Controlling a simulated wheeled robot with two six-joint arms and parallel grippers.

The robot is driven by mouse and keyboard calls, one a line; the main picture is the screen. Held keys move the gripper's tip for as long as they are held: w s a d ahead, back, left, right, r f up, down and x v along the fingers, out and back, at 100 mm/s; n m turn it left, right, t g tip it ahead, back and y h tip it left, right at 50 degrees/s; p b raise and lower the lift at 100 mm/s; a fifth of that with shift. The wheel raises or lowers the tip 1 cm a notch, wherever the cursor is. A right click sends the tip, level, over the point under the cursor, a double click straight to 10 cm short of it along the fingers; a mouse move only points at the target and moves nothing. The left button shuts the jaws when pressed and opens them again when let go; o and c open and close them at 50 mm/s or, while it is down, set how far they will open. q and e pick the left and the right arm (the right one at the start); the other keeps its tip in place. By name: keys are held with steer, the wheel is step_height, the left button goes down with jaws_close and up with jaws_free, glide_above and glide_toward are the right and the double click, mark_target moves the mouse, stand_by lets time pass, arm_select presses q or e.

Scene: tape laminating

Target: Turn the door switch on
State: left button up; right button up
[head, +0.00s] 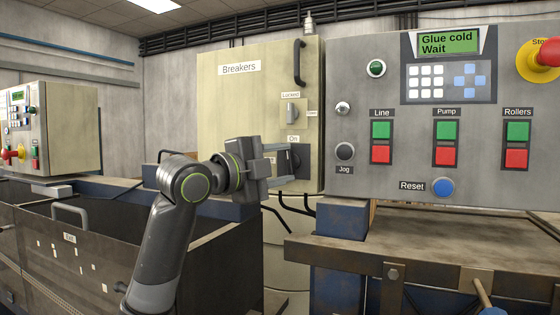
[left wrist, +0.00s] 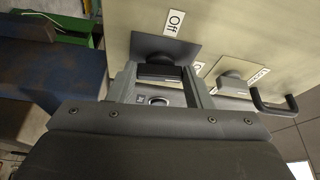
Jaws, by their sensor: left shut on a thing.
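The door switch is a black rotary knob (head: 297,160) on a dark square plate, low on the right side of the beige breaker cabinet (head: 232,120). An "On" label (head: 293,139) sits just above it. In the left wrist view the knob (left wrist: 160,71) lies between my fingers, and an "Off" label (left wrist: 174,22) shows beside its plate. My left gripper (head: 279,163) reaches in from the left and is shut on the knob, one finger on each side. My right gripper is not in view.
A grey latch (head: 291,112) labelled "Locked" sits above the switch, with the black door handle (head: 299,63) higher up. A control panel (head: 440,120) with a "Glue cold Wait" screen stands right of the cabinet. A dark metal bin (head: 90,250) is below left.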

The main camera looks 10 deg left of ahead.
arm_select(q)
steer(key=shift+r+m+g, duration=0.1)
steer(key=shift+m+g, duration=0.2)
steer(key=shift+m, duration=0.4)
steer(key=shift+p, duration=0.3)
steer(key=o, duration=1)
steer(key=shift+b+v, duration=3.7)
steer(key=shift+v, duration=5)
steer(key=shift+d, duration=0.1)
